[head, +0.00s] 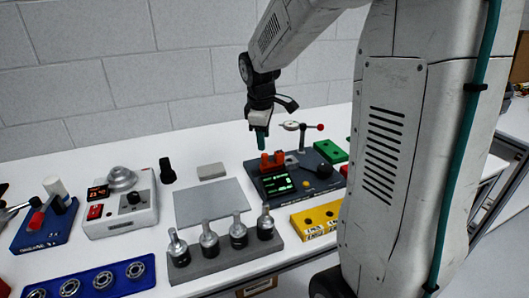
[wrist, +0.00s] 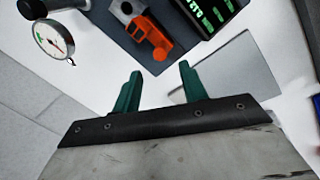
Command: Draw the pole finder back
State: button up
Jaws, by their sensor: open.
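My gripper (head: 261,139) points down above the left side of the dark fixture (head: 326,190), with its green fingers apart and nothing between them in the wrist view (wrist: 158,72). An orange-red part (head: 272,161) sits on that fixture, just below and beyond the fingers. It also shows in the wrist view (wrist: 152,38), ahead of the open fingers and apart from them. A grey block is beside it. A dial gauge (head: 291,126) on a post stands behind; its white face shows in the wrist view (wrist: 53,38). I cannot tell which part is the pole finder.
The fixture has a lit green display (head: 277,184) and a yellow knob (head: 309,185). A grey mat (head: 211,203) lies left of it. A grey rack (head: 224,258) of several metal tools is in front. Yellow (head: 315,221) and green (head: 330,150) blocks flank the fixture.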

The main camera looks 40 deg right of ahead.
jog(key=f, duration=0.4)
jog(key=d+f, duration=0.1)
jog(key=f, duration=0.1)
jog(key=shift+w+f, duration=0.2)
jog(key=shift+w, duration=0.15)
